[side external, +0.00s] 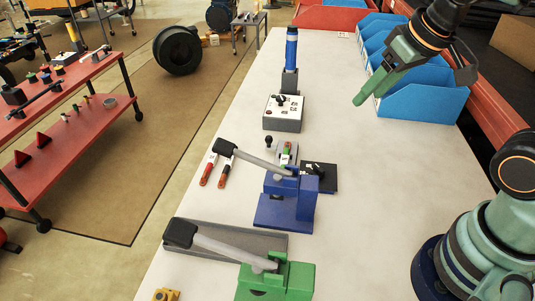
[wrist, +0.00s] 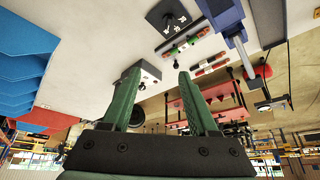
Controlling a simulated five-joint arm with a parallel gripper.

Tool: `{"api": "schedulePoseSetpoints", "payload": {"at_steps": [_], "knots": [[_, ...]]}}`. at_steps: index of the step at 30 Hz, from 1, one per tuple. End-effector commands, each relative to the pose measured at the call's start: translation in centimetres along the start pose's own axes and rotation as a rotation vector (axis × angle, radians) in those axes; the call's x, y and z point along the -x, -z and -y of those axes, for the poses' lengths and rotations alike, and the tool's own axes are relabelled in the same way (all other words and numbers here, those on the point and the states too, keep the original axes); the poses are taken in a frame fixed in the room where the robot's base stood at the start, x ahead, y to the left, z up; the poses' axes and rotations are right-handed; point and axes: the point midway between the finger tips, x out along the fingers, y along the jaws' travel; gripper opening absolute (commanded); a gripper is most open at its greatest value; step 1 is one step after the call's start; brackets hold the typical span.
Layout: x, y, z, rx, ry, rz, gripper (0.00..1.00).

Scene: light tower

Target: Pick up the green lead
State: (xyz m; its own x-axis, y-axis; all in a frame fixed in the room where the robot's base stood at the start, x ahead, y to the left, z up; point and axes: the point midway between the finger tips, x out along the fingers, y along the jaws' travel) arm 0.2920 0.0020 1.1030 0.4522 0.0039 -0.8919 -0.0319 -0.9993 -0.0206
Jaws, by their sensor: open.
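A small green piece (side external: 287,149), likely the green lead, lies in a narrow grey tray between the control box and the blue press. Green also shows on the tray in the wrist view (wrist: 191,39); the lead's full shape is too small to tell. My gripper (side external: 360,101) is high at the upper right, well apart from the tray. In the wrist view my gripper (wrist: 158,76) has its two green fingers spread, with nothing between them.
A grey control box (side external: 282,113) and a blue-topped tower (side external: 291,50) stand behind the tray. A blue lever press (side external: 285,200) and a black plate (side external: 320,177) are in front. Blue bins (side external: 425,100) line the right.

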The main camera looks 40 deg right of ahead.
Motion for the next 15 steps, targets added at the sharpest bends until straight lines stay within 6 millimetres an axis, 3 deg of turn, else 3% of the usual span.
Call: {"api": "schedulePoseSetpoints", "payload": {"at_steps": [8, 15], "knots": [[-2.3, 4.1, 1.9, -0.208, -0.005, 0.141, 0.6], [-6.4, 7.2, 4.1, -0.405, -0.046, 0.261, 0.6]]}}
